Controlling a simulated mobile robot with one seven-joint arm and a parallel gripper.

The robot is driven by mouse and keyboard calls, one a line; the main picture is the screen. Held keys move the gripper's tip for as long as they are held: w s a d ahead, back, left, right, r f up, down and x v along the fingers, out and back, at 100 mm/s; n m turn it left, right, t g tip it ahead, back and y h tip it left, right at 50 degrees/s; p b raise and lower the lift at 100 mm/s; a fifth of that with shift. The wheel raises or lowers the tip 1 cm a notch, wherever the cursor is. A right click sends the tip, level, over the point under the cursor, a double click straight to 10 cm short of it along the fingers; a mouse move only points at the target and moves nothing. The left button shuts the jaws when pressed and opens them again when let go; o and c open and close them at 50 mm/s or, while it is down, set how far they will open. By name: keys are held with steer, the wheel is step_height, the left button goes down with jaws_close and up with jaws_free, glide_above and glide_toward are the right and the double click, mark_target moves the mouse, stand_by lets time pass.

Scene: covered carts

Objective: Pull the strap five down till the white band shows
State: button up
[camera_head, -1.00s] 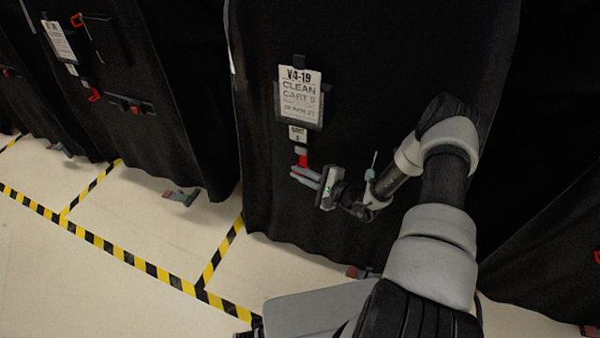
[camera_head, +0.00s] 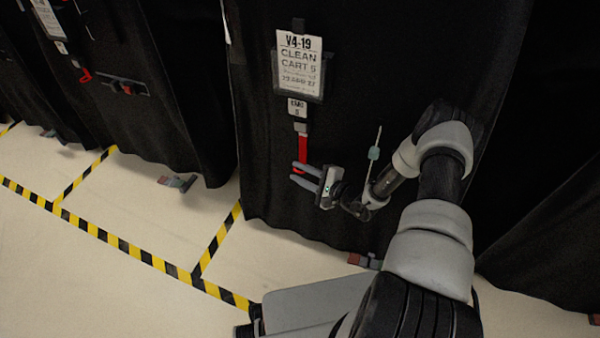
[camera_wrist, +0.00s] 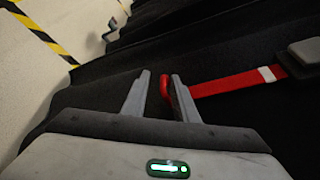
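The red strap (camera_head: 303,150) hangs from a grey buckle (camera_head: 300,127) below the cart 5 tag on the black cover. In the wrist view the strap (camera_wrist: 230,85) runs out of the dark buckle (camera_wrist: 304,56), with a white band (camera_wrist: 267,74) showing on it close to the buckle. The strap's looped red end (camera_wrist: 166,88) lies between the fingertips, close to the right finger, which hides part of it. My gripper (camera_head: 296,173) is at the strap's lower end with its fingers apart; the same gap shows in the wrist view (camera_wrist: 157,88).
A sign reading V4-19 Clean Cart 5 (camera_head: 299,65) hangs above the strap. Another covered cart (camera_head: 185,90) stands to the left. Yellow-black tape (camera_head: 125,249) marks the pale floor. A caster part (camera_head: 363,260) shows under the cover.

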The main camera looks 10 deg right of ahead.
steer(key=shift+r, duration=0.1)
steer(key=p+v, duration=0.3)
steer(key=v, duration=1.4)
steer(key=shift+s, duration=0.15)
steer(key=shift+d, duration=0.15)
